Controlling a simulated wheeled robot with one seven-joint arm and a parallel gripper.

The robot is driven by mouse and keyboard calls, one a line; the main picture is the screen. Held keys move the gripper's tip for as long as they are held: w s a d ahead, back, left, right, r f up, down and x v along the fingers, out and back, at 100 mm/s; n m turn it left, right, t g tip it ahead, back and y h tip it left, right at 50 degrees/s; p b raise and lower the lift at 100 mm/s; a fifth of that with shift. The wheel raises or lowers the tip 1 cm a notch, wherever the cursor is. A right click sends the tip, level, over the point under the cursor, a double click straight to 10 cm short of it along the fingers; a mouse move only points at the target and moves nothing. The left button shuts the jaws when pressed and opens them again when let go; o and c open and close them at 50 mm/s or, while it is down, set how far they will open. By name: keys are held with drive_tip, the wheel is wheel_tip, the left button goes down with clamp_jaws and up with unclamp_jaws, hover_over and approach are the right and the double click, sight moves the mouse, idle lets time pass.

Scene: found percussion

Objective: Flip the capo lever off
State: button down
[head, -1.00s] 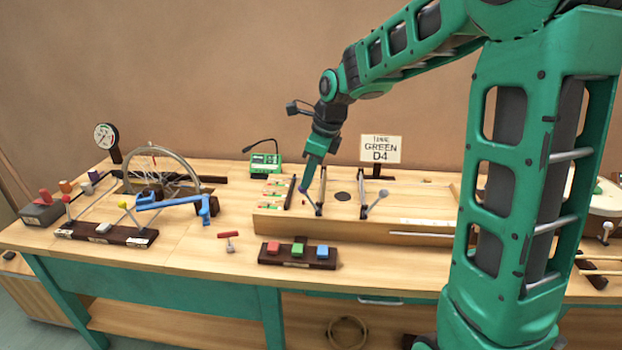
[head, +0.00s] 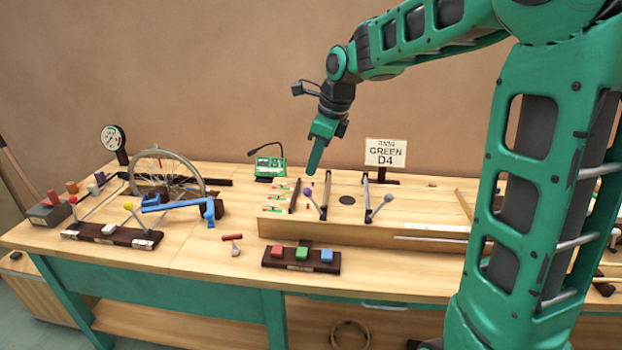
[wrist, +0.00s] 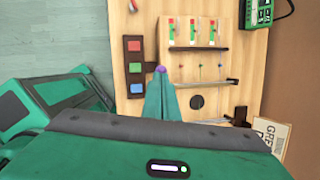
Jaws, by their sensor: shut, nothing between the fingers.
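A wooden string board (head: 420,212) on the bench carries dark crossbars and two levers. One lever has a purple ball knob (head: 308,192) and leans up to the left from the front end of its bar. The other has a grey knob (head: 388,197) and leans up to the right. No label shows which is the capo lever. My gripper (head: 312,172) is shut and empty, pointing down just above and behind the purple knob. In the wrist view the purple knob (wrist: 160,69) shows at my fingertips (wrist: 161,78); a small gap appears in the head view.
A block with red, green and blue buttons (head: 301,258) sits in front of the board. A green device (head: 270,166) and a GREEN D4 sign (head: 385,153) stand behind.

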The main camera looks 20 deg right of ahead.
drive_tip(key=shift+s+a+r, duration=0.1)
drive_tip(key=shift+s+r, duration=0.05)
drive_tip(key=shift+r, duration=1)
drive_tip(key=shift+s+r, duration=0.15)
drive_tip(key=shift+r, duration=0.95)
drive_tip(key=s+d+f+n+g, duration=0.1)
drive_tip(key=s+d+f+n, duration=0.3)
drive_tip(key=s, duration=0.7)
drive_tip(key=s+d+f+n+g+h, duration=0.1)
drive_tip(key=s+d+f+n, duration=0.3)
drive_tip(key=s+n, duration=0.5)
drive_tip(key=s+d+f+n+g, duration=0.1)
drive_tip(key=s+d+f+n, duration=0.3)
drive_tip(key=s, duration=1)
drive_tip(key=shift+s+d+n+h, duration=0.15)
drive_tip(key=shift+d+n+h, duration=0.2)
drive_tip(key=shift+n, duration=0.85)
drive_tip(key=shift+a+f, duration=0.1)
drive_tip(key=shift+f, duration=0.05)
drive_tip(key=shift+w+f, duration=0.2)
drive_tip(key=shift+w, duration=0.4)
